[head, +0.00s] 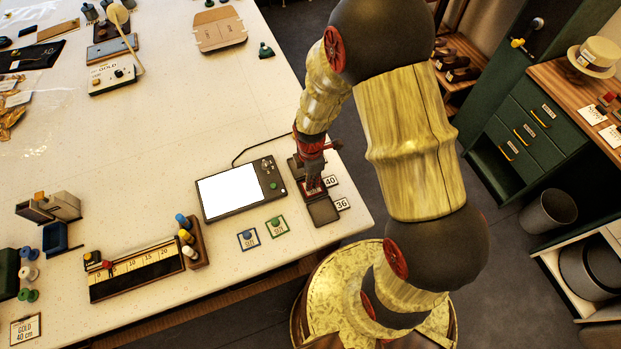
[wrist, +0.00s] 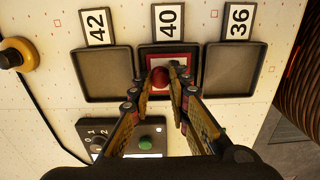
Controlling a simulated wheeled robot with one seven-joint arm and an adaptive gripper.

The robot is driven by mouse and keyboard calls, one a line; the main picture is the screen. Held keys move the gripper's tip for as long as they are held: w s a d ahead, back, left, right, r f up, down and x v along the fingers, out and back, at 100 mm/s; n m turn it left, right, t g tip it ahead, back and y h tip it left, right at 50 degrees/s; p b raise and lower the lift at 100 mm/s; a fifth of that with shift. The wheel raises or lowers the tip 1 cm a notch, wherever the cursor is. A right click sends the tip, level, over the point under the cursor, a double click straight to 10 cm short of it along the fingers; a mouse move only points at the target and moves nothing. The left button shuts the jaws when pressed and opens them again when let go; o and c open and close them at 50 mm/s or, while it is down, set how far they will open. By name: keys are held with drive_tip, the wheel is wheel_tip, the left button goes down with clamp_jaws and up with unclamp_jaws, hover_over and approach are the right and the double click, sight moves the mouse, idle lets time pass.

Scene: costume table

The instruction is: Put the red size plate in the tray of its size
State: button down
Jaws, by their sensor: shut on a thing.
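The red size plate (wrist: 181,61), a pale square with a red border and a round red knob, appears inside the outline of the middle tray (wrist: 145,51), labelled 40, in the wrist view. My gripper (wrist: 168,88) is shut on the plate's knob. I cannot tell whether the plate touches the tray floor, and any number on it is not readable. The tray labelled 42 (wrist: 102,75) and the tray labelled 36 (wrist: 231,70) are empty on either side. In the head view my gripper (head: 313,186) hides the plate and most of the middle tray.
A blue-bordered plate (head: 241,247) and a green-bordered plate (head: 269,233) lie on the table left of the trays. A device with a white screen (head: 228,192) stands beside the trays. The table edge (head: 362,219) is close on the right.

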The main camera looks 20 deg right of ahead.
drive_tip(key=shift+f, duration=0.1)
drive_tip(key=shift+f, duration=0.15)
drive_tip(key=c, duration=1.8)
unclamp_jaws()
drive_tip(key=shift+o, duration=0.6)
drive_tip(key=shift+r, duration=0.2)
drive_tip(key=s+r+m+t, duration=0.15)
drive_tip(key=r+m, duration=0.25)
drive_tip(key=r, duration=1)
drive_tip(key=s+r+m+t, duration=0.1)
drive_tip(key=s+r+m, duration=0.3)
drive_tip(key=r, duration=1.1)
drive_tip(key=s+r+m+t, duration=0.3)
drive_tip(key=s+r+m, duration=0.5)
drive_tip(key=r+m, duration=0.1)
drive_tip(key=shift+s+m+p, duration=0.25)
drive_tip(key=shift+m+p, duration=0.15)
drive_tip(key=shift+m, duration=0.1)
